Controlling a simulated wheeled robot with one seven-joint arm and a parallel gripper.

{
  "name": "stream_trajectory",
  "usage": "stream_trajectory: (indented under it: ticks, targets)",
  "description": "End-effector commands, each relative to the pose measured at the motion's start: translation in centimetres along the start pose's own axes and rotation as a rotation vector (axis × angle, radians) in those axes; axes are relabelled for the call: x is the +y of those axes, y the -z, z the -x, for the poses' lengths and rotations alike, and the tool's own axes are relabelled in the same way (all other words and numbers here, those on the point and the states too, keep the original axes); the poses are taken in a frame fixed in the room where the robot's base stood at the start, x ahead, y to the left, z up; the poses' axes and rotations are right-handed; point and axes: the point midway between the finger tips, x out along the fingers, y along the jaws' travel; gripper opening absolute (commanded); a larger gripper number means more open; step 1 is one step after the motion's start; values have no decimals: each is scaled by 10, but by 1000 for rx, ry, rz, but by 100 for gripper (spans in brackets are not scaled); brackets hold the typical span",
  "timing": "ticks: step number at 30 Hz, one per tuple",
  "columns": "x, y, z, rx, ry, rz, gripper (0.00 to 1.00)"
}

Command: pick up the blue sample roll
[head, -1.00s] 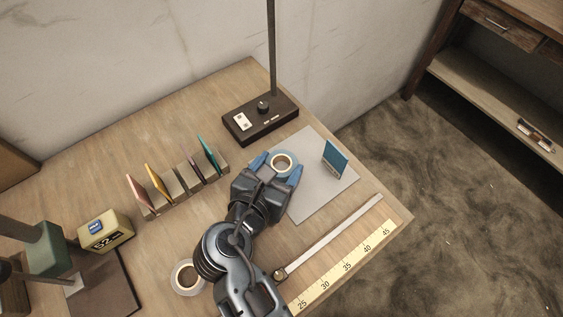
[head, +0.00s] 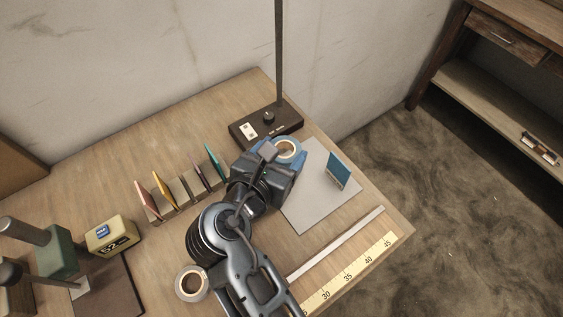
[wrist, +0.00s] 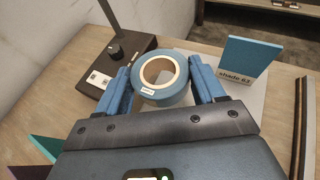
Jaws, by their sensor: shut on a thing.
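The blue sample roll (wrist: 160,92) is a ring of blue tape with a pale core and a small white label. My gripper (wrist: 160,90) is shut on it, with one blue finger pad against each side. In the head view the roll (head: 299,151) shows at the far end of my gripper (head: 286,150), partly covered by it. The roll is over or near the left edge of the grey mat (head: 318,205); its height above the surface is hard to tell.
A dark switch box with a pole (head: 258,131) is close behind my gripper. Colored cards (head: 164,184) stand in a row at left. Another roll (head: 190,284) lies near my arm. A ruler (head: 350,275) lines the front edge.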

Motion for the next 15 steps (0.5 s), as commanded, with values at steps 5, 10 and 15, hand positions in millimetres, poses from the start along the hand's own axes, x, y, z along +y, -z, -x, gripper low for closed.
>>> stream_trajectory:
  ticks: [5,10,15]
  targets:
    - [6,-15,-10,4,6,-2,34]
    - [17,-30,-21,7,6,-6,34]
    - [28,-50,-33,5,5,-6,34]
